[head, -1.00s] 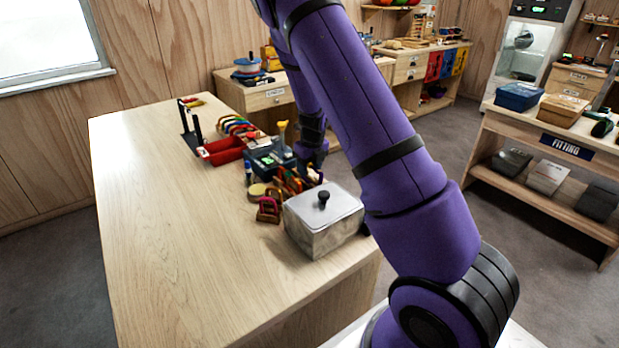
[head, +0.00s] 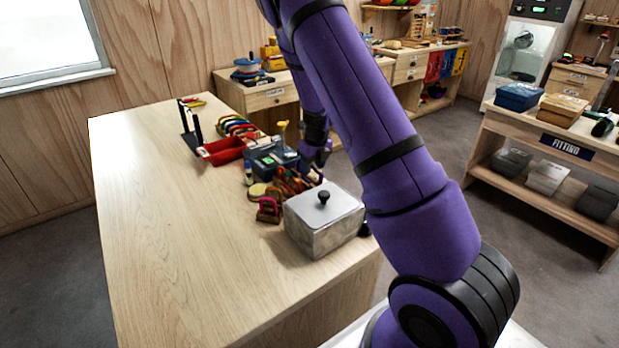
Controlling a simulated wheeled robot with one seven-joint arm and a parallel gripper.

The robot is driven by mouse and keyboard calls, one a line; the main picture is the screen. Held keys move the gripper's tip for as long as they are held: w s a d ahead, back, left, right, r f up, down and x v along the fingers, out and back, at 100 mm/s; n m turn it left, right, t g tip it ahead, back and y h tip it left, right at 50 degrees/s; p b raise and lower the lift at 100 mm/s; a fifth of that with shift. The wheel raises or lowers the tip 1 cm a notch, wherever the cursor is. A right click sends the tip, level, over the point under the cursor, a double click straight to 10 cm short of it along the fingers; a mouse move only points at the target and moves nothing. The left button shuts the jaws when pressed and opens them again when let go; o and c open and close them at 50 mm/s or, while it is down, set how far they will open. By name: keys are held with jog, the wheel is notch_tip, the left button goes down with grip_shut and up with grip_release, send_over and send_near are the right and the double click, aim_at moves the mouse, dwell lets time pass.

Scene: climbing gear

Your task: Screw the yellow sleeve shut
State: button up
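My gripper (head: 316,160) is at the far right edge of the wooden table, low behind the dark blue box and the group of red and brown items. It is small and dark here, and its fingers cannot be made out, nor whether it holds anything. I cannot make out the yellow sleeve for certain. Several coloured carabiner-like loops (head: 236,126) stand in a row farther back on the table.
A grey metal box with a black knob (head: 322,222) stands at the table's near right edge, with red and brown items (head: 285,186) behind it. The table's left and front (head: 170,240) are clear.

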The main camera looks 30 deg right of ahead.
jog(key=shift+r, duration=0.15)
jog(key=shift+r, duration=1.2)
jog(key=shift+a, duration=0.7)
notch_tip(320, 180, up, 10)
dwell(0.4)
dwell(0.4)
